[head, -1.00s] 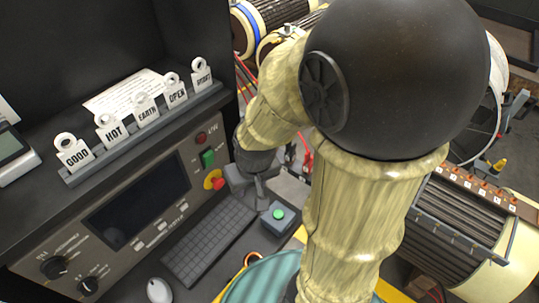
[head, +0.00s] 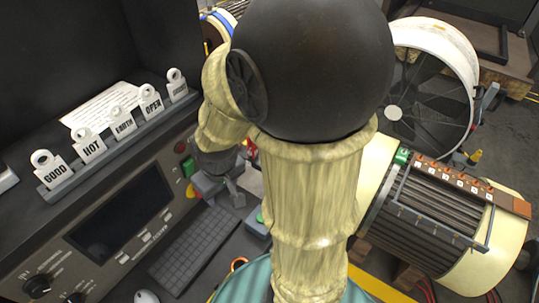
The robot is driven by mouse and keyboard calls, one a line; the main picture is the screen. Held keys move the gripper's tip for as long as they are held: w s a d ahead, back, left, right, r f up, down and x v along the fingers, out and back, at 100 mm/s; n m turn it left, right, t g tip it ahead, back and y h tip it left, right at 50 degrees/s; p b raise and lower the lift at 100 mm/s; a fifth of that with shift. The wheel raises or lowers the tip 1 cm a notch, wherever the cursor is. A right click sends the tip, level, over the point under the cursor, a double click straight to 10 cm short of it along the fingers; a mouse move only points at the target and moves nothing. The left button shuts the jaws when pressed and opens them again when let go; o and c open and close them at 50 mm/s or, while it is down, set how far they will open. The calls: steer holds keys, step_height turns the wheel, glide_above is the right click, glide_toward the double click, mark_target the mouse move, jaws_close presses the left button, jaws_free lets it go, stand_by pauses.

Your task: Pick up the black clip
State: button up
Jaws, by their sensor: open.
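I cannot make out the black clip in the head view; my arm covers much of the middle of the scene. My gripper (head: 222,196) is at the lower left of my arm, dark grey, with its fingers apart. It points down beside the right edge of the test console, above the keyboard's far end. I see nothing between the fingers, though they are small and partly in shadow.
The console (head: 120,225) has a dark screen, knobs and buttons. A rack (head: 65,183) on it holds several labelled tags. A keyboard (head: 195,250) lies in front. A ribbed rotor (head: 430,220) with a terminal strip and a white-rimmed fan (head: 440,85) stand at the right.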

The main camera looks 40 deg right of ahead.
steer(key=w+d+r+n+p, duration=0.2)
steer(key=d+r+n+p, duration=0.1)
steer(key=d+n, duration=0.3)
steer(key=w+d+r+n+g+p, duration=0.1)
steer(key=w+d+r+n+p, duration=0.2)
steer(key=d+n, duration=0.4)
steer(key=w+d+r+n+g+p, duration=0.1)
steer(key=w+d+r+n+p, duration=0.1)
steer(key=d+r+n, duration=0.3)
steer(key=shift+w+d+n+p, duration=0.25)
steer(key=shift+d+n+p, duration=0.5)
steer(key=shift+d+n, duration=0.25)
steer(key=shift+r, duration=0.1)
step_height(320, 180, down, 12)
steer(key=shift+a+f+p, duration=0.1)
steer(key=shift+f+p, duration=0.05)
steer(key=shift+p, duration=0.5)
steer(key=shift+f, duration=0.1)
step_height(320, 180, down, 5)
steer(key=shift+p, duration=0.75)
